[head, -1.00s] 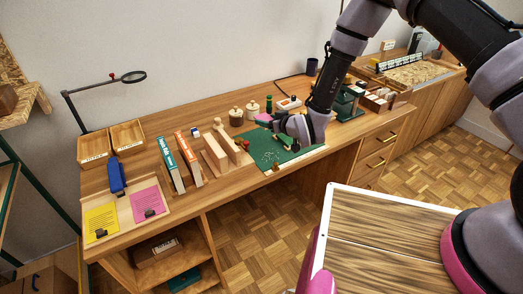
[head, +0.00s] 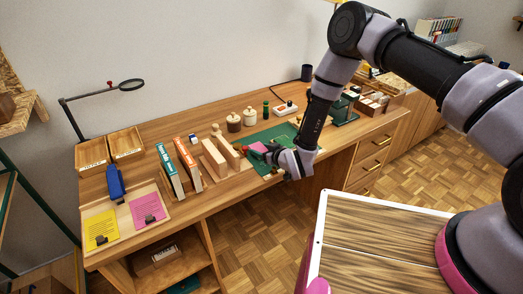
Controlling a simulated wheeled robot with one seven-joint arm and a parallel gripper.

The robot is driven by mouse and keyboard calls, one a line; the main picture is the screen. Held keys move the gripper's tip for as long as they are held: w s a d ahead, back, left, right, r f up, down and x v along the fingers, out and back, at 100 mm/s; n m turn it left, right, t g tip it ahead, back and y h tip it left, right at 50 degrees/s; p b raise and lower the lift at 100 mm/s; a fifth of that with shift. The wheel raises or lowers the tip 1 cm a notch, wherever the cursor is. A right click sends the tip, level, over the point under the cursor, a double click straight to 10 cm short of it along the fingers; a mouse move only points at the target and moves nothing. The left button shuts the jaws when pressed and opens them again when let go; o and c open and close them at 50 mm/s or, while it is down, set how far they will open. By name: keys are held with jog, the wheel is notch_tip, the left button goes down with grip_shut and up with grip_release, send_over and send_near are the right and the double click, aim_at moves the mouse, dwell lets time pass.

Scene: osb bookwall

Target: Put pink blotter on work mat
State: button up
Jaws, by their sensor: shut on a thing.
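The pink blotter (head: 257,148) is at the tip of my gripper (head: 268,153), over the left part of the green work mat (head: 268,134). My gripper is shut on the blotter, reaching in from the right. The gripper and wrist hide part of the mat and part of the blotter. From this far I cannot tell whether the blotter touches the mat.
Wooden book supports (head: 214,158) and upright books (head: 187,163) stand left of the mat. Lidded pots (head: 234,122) and a white tray (head: 286,108) stand behind it. A board with yellow and pink sheets (head: 148,210) lies at the desk's left end.

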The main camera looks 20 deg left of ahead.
jog(key=shift+f, duration=0.1)
jog(key=o, duration=1.3)
jog(key=v, duration=1.2)
jog(key=shift+r, duration=0.2)
